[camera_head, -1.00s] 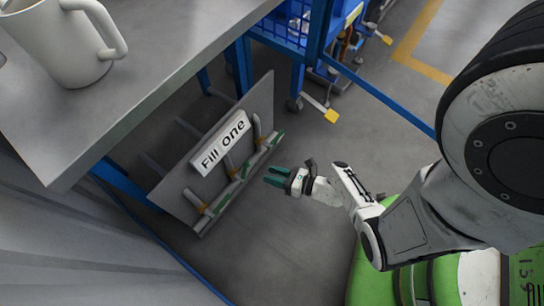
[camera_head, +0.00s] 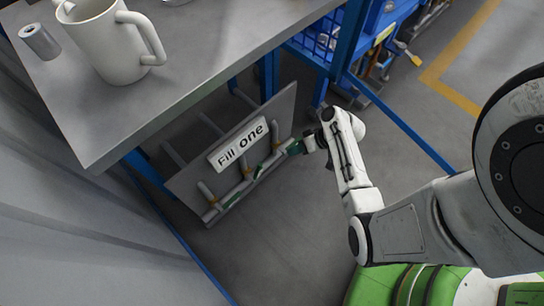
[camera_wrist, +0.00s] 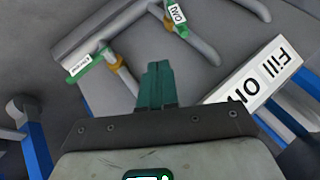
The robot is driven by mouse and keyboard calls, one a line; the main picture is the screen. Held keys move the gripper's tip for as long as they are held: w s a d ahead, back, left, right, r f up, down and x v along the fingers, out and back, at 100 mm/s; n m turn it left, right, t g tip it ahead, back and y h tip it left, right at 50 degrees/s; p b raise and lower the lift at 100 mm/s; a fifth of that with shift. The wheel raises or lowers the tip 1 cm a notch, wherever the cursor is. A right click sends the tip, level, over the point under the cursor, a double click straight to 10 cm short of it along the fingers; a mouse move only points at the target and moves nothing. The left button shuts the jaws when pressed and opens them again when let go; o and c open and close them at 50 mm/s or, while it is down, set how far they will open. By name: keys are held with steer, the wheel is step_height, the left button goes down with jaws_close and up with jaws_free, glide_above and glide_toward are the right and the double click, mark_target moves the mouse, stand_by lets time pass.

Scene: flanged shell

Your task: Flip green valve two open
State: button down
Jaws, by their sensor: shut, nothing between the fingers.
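Green valve two is the green handle with a "TWO" label (camera_wrist: 177,17) at the top of the wrist view, by an orange collar on a branch pipe. It appears to be the middle green handle (camera_head: 259,172) in the head view. Another green handle (camera_wrist: 84,61) with a small unreadable label lies to its left in the wrist view, along the main pipe. My gripper (camera_head: 291,147) is at the upper right end of the pipework. Its green fingers (camera_wrist: 156,70) are together and empty, pointing between the two handles, apart from valve two.
A grey panel (camera_head: 183,188) carries the pipes and a white "Fill one" sign (camera_head: 239,144). It stands below a grey table (camera_head: 215,45) on blue legs, holding a white mug (camera_head: 105,45). A blue cart (camera_head: 325,35) is behind. Floor in front is clear.

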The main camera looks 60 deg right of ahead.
mark_target(259, 166)
steer(key=w+a+f+n+b, duration=0.1)
steer(key=w+a+f+b, duration=0.3)
steer(key=w+a+f, duration=0.1)
steer(key=shift+w+f+n+g, duration=0.3)
steer(key=shift+w+f, duration=0.3)
steer(key=shift+w, duration=0.5)
steer(key=shift+r+h, duration=0.1)
steer(key=shift+h, duration=0.2)
steer(key=a+p, duration=0.1)
steer(key=a+r+h+p, duration=0.1)
steer(key=p, duration=0.1)
steer(key=a+n+g+h+p, duration=0.1)
steer(key=p, duration=0.1)
steer(key=shift+w+a+r, duration=0.1)
steer(key=shift+w+r, duration=0.3)
steer(key=shift+w+a+h, duration=0.25)
steer(key=shift+a+h, duration=0.05)
steer(key=shift+a, duration=0.35)
